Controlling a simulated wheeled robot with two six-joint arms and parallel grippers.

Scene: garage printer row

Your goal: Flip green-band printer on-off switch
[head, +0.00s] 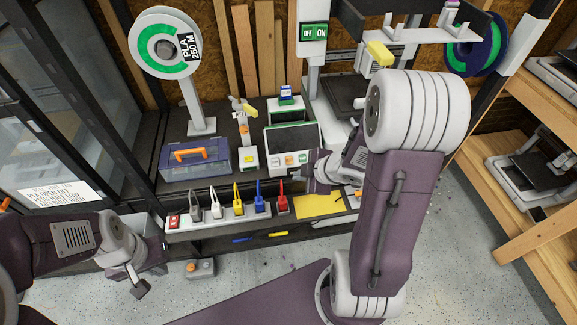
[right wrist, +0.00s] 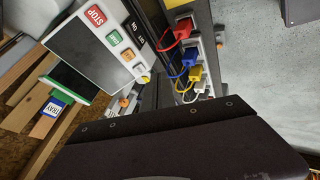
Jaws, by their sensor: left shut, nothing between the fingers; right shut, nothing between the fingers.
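A printer (head: 312,75) with a pale frame stands at the back, with a green OFF/ON plate (head: 314,32) on its left post. In front of it is a control console (head: 291,138) with a dark screen and small coloured buttons; the right wrist view shows its red STOP button (right wrist: 96,15) and a black marked strip (right wrist: 140,37) on its edge. My right gripper (head: 314,182) is shut and empty, just below and right of the console. My left gripper (head: 136,284) is shut and empty, low at the left. My right arm hides part of the printer.
A power strip (head: 228,214) with several coloured plugs runs along the bench front. A blue toolbox (head: 194,160) and a green-banded spool (head: 165,45) stand at the left. A small grey box (head: 200,269) is on the floor. Wooden shelves (head: 535,195) stand right.

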